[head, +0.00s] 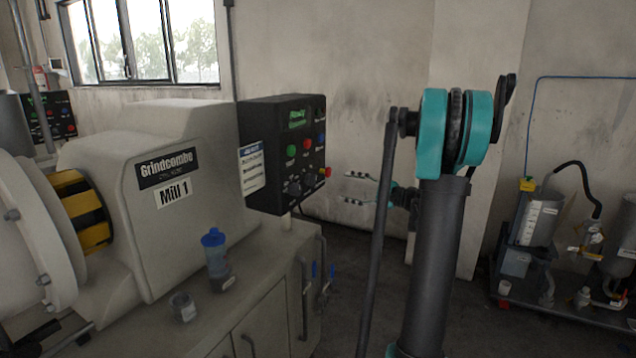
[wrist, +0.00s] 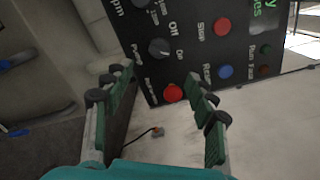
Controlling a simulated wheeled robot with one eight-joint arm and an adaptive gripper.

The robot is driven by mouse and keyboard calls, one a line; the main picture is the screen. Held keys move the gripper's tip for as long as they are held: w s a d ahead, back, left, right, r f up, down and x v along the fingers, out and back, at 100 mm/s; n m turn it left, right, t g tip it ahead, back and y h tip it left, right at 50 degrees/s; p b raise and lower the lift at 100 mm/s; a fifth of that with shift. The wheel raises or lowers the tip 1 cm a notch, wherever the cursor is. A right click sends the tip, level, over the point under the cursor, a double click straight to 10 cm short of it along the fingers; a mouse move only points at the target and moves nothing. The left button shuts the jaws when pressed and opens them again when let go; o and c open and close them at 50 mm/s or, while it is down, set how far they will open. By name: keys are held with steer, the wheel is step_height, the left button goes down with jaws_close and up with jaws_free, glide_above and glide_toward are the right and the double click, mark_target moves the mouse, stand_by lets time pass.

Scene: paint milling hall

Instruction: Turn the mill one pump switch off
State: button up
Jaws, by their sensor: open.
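The Mill 1 control panel (head: 284,150) is a black box on the mill's right side. Its pump switch (wrist: 160,48) is a dark rotary knob with Off and On labels beside it in the wrist view. It looks small in the head view (head: 308,180). Which label its pointer faces is too small to tell. My gripper (head: 348,187) is to the right of the panel, apart from it, fingers towards it. It is open and empty. In the wrist view the gripper (wrist: 161,72) has the knob just beyond its fingertips.
A red emergency button (wrist: 173,93) sits close to the pump switch, between my fingers in the picture. A speed dial (wrist: 140,4) is on its other side. A blue-lidded bottle (head: 214,258) and a small jar (head: 183,306) stand on the mill's base. Floor shows behind my arm.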

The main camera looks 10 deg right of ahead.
mark_target(315, 182)
steer(key=x, duration=1.2)
steer(key=shift+a, duration=0.1)
steer(key=shift+c, duration=0.3)
steer(key=c, duration=1.1)
steer(key=shift+n, duration=0.4)
steer(key=n, duration=0.5)
steer(key=shift+f, duration=0.15)
steer(key=n, duration=0.6)
steer(key=shift+f, duration=0.1)
